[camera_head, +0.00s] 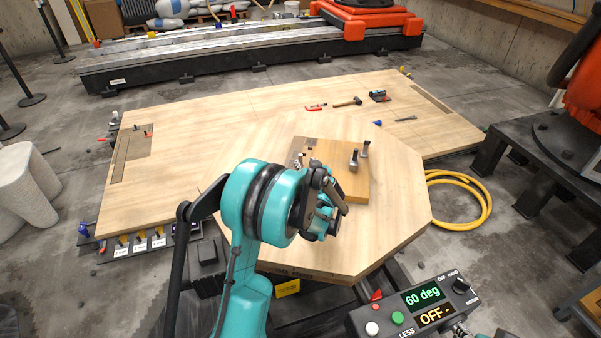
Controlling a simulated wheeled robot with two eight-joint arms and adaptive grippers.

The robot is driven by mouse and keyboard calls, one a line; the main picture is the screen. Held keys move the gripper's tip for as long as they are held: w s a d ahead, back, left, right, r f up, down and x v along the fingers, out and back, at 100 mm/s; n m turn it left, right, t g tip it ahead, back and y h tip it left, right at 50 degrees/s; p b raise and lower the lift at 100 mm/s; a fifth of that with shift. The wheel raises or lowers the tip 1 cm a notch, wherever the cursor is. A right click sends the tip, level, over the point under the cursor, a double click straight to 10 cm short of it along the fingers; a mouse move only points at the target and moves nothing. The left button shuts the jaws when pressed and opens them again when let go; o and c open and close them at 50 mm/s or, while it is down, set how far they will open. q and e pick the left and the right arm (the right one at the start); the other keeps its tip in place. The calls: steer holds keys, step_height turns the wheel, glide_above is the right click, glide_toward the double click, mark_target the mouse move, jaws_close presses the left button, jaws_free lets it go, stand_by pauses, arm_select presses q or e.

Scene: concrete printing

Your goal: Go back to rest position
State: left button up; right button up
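My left arm rises from the bottom of the head view, teal with black rings. Its gripper (334,205) is over the octagonal wooden table top (395,225), in front of a wooden board. I see it mostly from behind and the side, so the gap between its fingers is hidden. I see nothing held in it. My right gripper does not show.
The wooden board (352,187) carries two metal blocks with dark handles. A large wooden table (220,115) behind holds a hammer (347,102) and a red clamp (315,107). A control box (415,306) reading "60 deg" and "OFF" stands at lower right. A yellow hose (470,200) lies right.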

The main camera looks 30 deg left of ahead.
arm_select(q)
steer(key=shift+v, duration=1.8)
steer(key=s+d+r+m+g+h, duration=0.1)
steer(key=s+d+m+h, duration=0.2)
steer(key=s+d, duration=0.3)
steer(key=s+d+r+m+g+h, duration=0.1)
steer(key=s+d+m+h, duration=0.2)
steer(key=s+d, duration=0.4)
steer(key=s+d+r+m+h, duration=0.1)
steer(key=s+d, duration=0.5)
steer(key=s, duration=1.1)
steer(key=shift+s+d+m+g+h, duration=0.25)
steer(key=shift+m+g+h, duration=0.15)
steer(key=shift+m+h, duration=0.65)
steer(key=shift+r, duration=0.1)
